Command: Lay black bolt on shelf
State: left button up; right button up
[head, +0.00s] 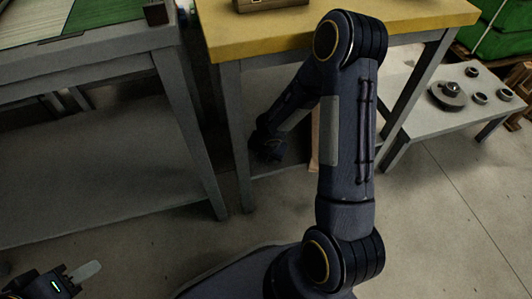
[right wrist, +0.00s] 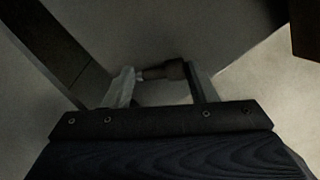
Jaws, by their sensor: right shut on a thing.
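In the right wrist view my right gripper (right wrist: 160,76) is shut on the black bolt (right wrist: 168,71). The bolt looks dark brown-black, lies crosswise between the fingertips and has a thinner end toward the left finger. In the head view my right arm reaches down under the yellow-topped table, with its hand (head: 267,147) low between the legs; the bolt cannot be made out there. A grey surface (head: 262,190), seemingly the table's low shelf, shows below the hand. Whether the bolt touches it cannot be told.
The yellow tabletop (head: 240,38) and its grey legs surround my right forearm. A grey bench (head: 100,62) with a lower shelf stands at left. A low grey table (head: 425,115) with several round metal parts is at right. Open floor (head: 440,230) lies at the lower right.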

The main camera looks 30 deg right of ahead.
jog(key=shift+f, duration=0.35)
jog(key=o, duration=1.1)
jog(key=shift+c, duration=0.2)
jog(key=p+v, duration=0.4)
jog(key=v, duration=0.4)
